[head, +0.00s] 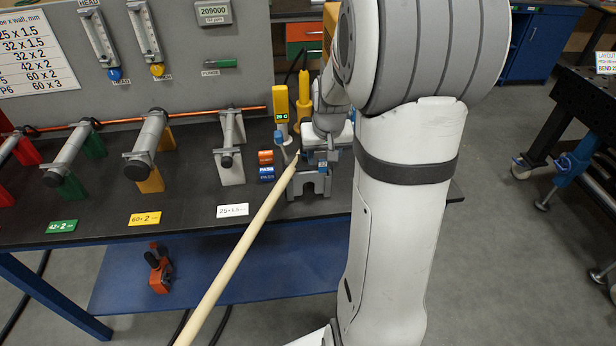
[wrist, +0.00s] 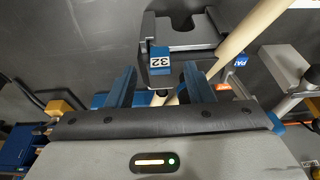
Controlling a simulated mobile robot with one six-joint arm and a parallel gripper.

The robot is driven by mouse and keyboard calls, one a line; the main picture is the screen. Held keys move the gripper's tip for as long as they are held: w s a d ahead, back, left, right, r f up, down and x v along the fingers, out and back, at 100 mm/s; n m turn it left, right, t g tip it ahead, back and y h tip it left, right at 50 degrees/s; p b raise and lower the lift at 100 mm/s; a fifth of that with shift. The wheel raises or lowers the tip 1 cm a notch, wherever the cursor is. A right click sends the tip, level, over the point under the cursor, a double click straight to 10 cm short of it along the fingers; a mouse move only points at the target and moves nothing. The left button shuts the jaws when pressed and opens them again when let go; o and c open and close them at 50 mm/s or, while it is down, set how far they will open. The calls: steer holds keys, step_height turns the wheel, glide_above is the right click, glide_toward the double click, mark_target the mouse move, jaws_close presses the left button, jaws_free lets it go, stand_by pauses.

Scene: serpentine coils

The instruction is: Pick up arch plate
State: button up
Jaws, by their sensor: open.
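A grey plate with an arched cutout (head: 310,188), which I take to be the arch plate, stands on the dark bench top below my gripper (head: 318,158). In the wrist view a grey notched piece (wrist: 190,38) with a blue "32" tag (wrist: 159,61) lies beyond the fingertips; it seems to be the same thing. My gripper (wrist: 160,78) is open, its two blue fingers spread toward the near side of this piece. I cannot tell whether they touch it. My arm hides part of the area in the head view.
A long pale rod (head: 240,250) slants across the bench front up to my gripper; it also crosses the wrist view (wrist: 245,35). A yellow post (head: 281,115) and small orange and blue blocks (head: 266,174) stand left of the gripper. Clamp stands (head: 229,150) line the bench.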

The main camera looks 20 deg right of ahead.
steer(key=shift+w+f, duration=0.15)
steer(key=shift+f, duration=0.4)
jaws_close()
